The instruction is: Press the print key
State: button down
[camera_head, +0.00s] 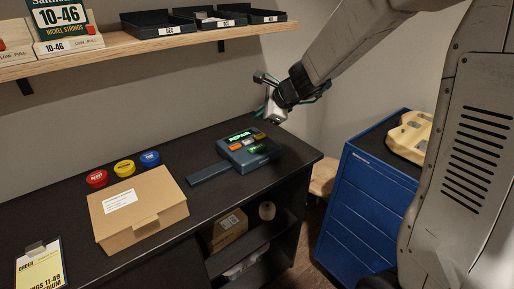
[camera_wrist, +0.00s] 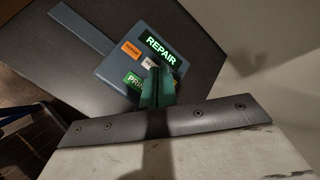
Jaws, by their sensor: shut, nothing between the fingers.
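A dark blue-grey label device (camera_head: 247,162) stands on the black bench top, with a lit green display reading "REPAIR" (camera_head: 240,136) and several coloured keys. My gripper (camera_head: 274,117) is above the device's back right part. In the wrist view its green fingers (camera_wrist: 157,88) are together and empty, pointing at the device beside the print key. I cannot tell whether they touch it.
An orange key (camera_wrist: 131,49) and a partly hidden white key (camera_wrist: 148,62) sit close to the print key. A cardboard box (camera_head: 137,214) and red, yellow and blue round tins (camera_head: 124,168) are to the left. A wall shelf (camera_head: 130,45) hangs behind; a blue cabinet (camera_head: 365,200) stands right.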

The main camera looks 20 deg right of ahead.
aim_at(260, 149)
jog(key=shift+f, duration=4.2)
jog(key=shift+f, duration=0.4)
jog(key=shift+f, duration=0.4)
jog(key=shift+r, duration=0.85)
jog(key=shift+r, duration=0.1)
jog(key=shift+r, duration=2.4)
